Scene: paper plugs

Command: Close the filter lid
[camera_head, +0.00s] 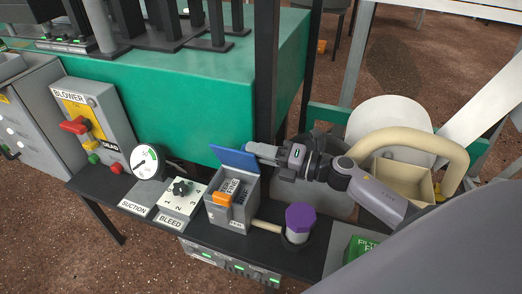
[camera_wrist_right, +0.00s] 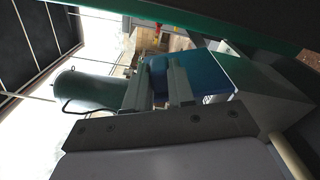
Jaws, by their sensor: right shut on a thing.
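The filter box (camera_head: 243,215) is grey and stands on the dark shelf, with filters labelled "FINE" (camera_head: 231,186) and an orange piece (camera_head: 222,199) showing in its open top. Its blue lid (camera_head: 232,157) stands raised at the back edge. My right gripper (camera_head: 252,151) reaches in from the right and is shut on the right end of the lid. In the right wrist view the lid (camera_wrist_right: 205,72) passes between the two fingers (camera_wrist_right: 157,86), and the box (camera_wrist_right: 265,95) lies to the right. My left gripper is not in view.
A bleed dial (camera_head: 180,190) and a suction gauge (camera_head: 148,162) stand left of the box. A purple-capped jar (camera_head: 300,218) stands close on its right. A black post (camera_head: 267,80) and a green cabinet (camera_head: 190,110) rise behind. A beige hose (camera_head: 420,140) curves at right.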

